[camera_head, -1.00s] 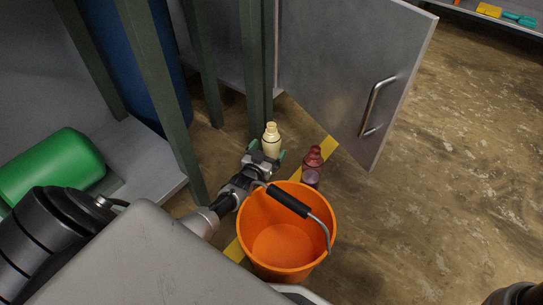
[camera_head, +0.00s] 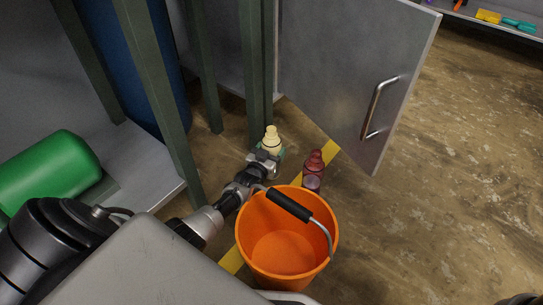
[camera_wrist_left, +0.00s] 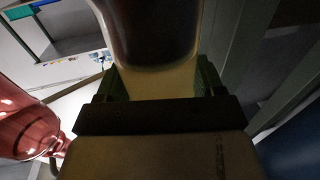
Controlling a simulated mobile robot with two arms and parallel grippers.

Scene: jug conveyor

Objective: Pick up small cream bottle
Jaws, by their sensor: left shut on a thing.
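The small cream bottle (camera_head: 271,138) stands near the floor beside the green posts, past the orange bucket. My left gripper (camera_head: 267,154) is shut around the bottle's body and hides its lower part in the head view. In the left wrist view the bottle (camera_wrist_left: 172,82) fills the space between the two green fingers (camera_wrist_left: 160,84), with a dark band across it. I cannot tell whether its base touches the floor. My right gripper is not in view.
The orange bucket (camera_head: 249,219) stands close to my left forearm. A red bottle (camera_head: 314,161) stands right of the cream one. A grey cabinet door (camera_head: 335,70) hangs open behind. A green cylinder (camera_head: 50,172) lies on a shelf at left.

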